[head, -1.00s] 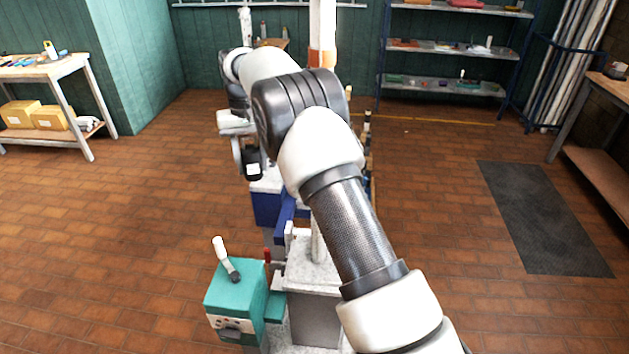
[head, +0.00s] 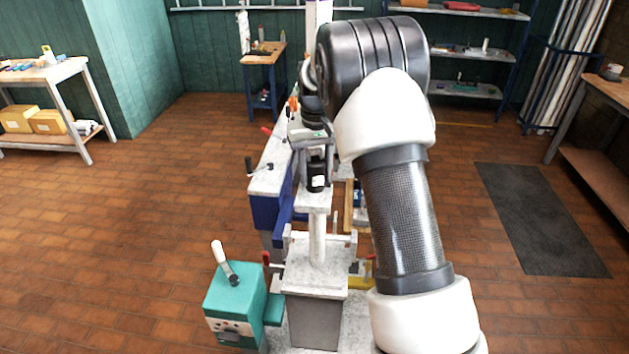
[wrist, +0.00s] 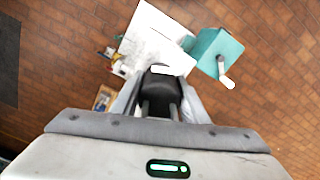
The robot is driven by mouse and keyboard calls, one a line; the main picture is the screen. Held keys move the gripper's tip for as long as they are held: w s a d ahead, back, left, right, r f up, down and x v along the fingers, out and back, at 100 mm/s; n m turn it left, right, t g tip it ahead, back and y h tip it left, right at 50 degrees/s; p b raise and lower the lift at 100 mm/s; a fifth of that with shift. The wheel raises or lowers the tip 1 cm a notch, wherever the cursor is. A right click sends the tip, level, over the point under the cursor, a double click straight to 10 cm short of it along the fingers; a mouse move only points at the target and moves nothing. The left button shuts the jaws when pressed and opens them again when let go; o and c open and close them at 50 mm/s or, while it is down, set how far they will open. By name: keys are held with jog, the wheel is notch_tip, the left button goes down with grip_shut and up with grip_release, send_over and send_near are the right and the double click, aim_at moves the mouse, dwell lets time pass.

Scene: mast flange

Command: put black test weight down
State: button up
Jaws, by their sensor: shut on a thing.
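The black test weight (head: 317,178) is a dark cylinder with a small white label. My gripper (head: 316,160) is shut on it and holds it roughly upright. In the head view it appears directly over the pale flange (head: 314,204) on top of a white post (head: 317,240). I cannot tell whether its underside touches the flange. In the wrist view the weight (wrist: 160,90) sits between the two grey fingers, with a pale surface beyond it. My gripper body hides the lower part of that view.
A teal box with a white-handled lever (head: 235,297) stands left of the grey pedestal (head: 315,310). A blue-sided bench (head: 268,185) with red- and black-handled clamps lies behind to the left. A small wooden table (head: 262,58) stands farther back. The floor on the left is clear.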

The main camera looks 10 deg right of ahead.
jog(key=shift+a+f, duration=0.15)
jog(key=shift+f, duration=1.15)
jog(key=shift+f, duration=0.15)
jog(key=o, duration=1.5)
jog(key=shift+c, duration=0.2)
